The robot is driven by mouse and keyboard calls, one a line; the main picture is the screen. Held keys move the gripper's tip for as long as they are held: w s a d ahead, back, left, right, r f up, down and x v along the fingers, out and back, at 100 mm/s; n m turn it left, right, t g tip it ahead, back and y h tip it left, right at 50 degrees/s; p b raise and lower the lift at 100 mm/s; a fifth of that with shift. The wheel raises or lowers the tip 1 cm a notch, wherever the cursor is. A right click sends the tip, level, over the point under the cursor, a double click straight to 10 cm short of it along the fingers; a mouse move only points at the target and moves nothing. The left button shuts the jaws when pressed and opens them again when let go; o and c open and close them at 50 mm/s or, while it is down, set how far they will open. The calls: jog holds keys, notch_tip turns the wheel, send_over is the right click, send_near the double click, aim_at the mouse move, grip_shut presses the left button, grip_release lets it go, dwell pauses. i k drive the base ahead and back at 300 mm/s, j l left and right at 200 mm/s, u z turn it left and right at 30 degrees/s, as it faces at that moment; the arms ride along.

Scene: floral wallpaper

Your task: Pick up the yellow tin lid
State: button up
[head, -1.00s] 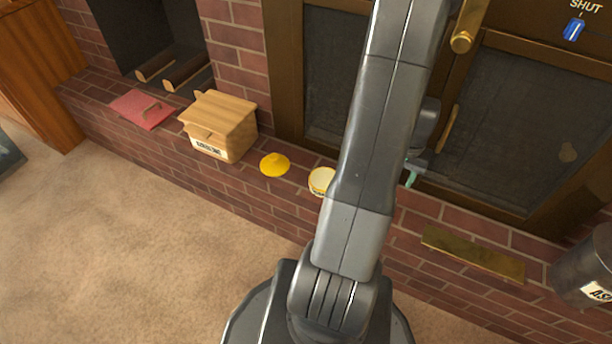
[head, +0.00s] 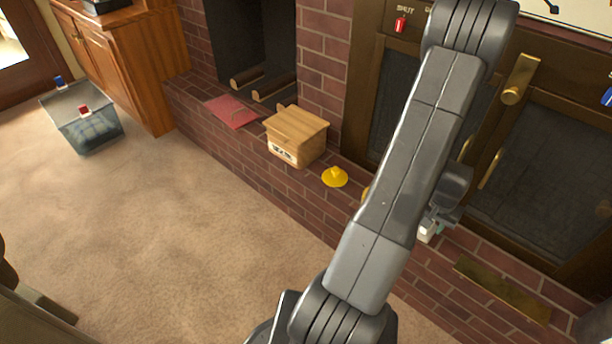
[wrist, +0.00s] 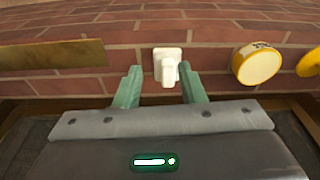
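The yellow tin lid (head: 335,177), a disc with a raised knob, lies on the brick hearth to the right of the wooden box. Part of it also shows at the right edge of the wrist view (wrist: 309,63). The yellow tin (wrist: 257,63) with a pale face is beside it; in the head view my arm hides most of it. My gripper (wrist: 160,78) is open, with its green fingers apart. A small white object (wrist: 166,66) shows between and beyond the fingertips, with gaps visible on both sides. The lid is well to the right of my gripper in the wrist view.
The wooden box (head: 297,137) and a red flat item (head: 232,112) are on the hearth (head: 280,185). A brass plate (head: 502,290) lies on the other side. Glass doors (head: 540,150) stand behind. A clear bin (head: 85,118) is on the open carpet.

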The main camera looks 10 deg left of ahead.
aim_at(335, 177)
jog(key=i+l+u, duration=0.1)
jog(key=u, duration=0.35)
jog(key=i+l+u, duration=0.15)
jog(key=u, duration=0.3)
jog(key=i+l+u, duration=0.2)
jog(key=u, duration=0.25)
jog(key=i+l, duration=0.15)
jog(key=l, duration=0.15)
